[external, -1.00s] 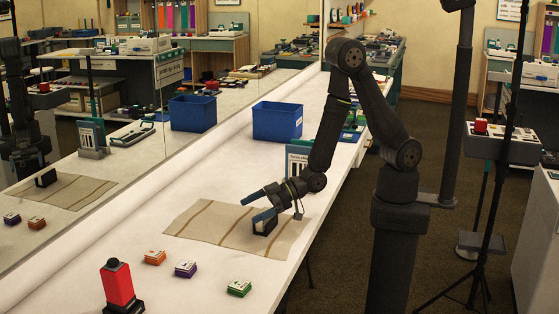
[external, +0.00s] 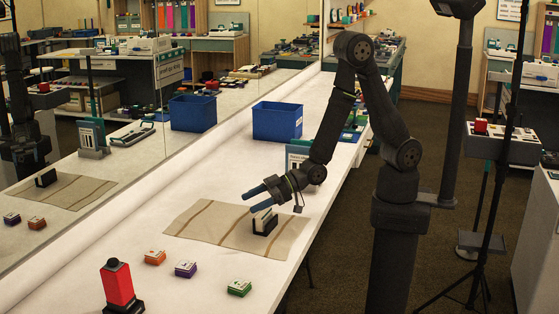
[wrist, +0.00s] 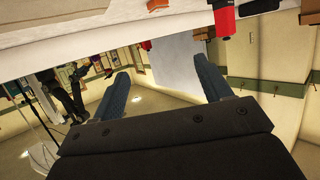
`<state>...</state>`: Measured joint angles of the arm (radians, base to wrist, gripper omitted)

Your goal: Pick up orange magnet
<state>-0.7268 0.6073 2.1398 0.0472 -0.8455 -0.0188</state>
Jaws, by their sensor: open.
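The orange magnet (external: 155,257) is a small block with a pale top, lying flat on the white table at the front left in the external view. My gripper (external: 250,200) is open and empty, behind and to the right of the magnet and well apart from it. Its fingers point left, above the striped cloth. In the wrist view my gripper (wrist: 162,80) shows two blue fingers spread wide with nothing between them. A small orange-brown patch shows at that view's top edge; I cannot tell whether it is the magnet.
A purple block (external: 186,269) lies just right of the magnet, and a green block (external: 239,288) farther right. A red prop (external: 118,285) stands in front. A black holder (external: 264,222) stands on the striped cloth (external: 215,222). A blue bin (external: 277,121) stands behind, and a mirror lines the left.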

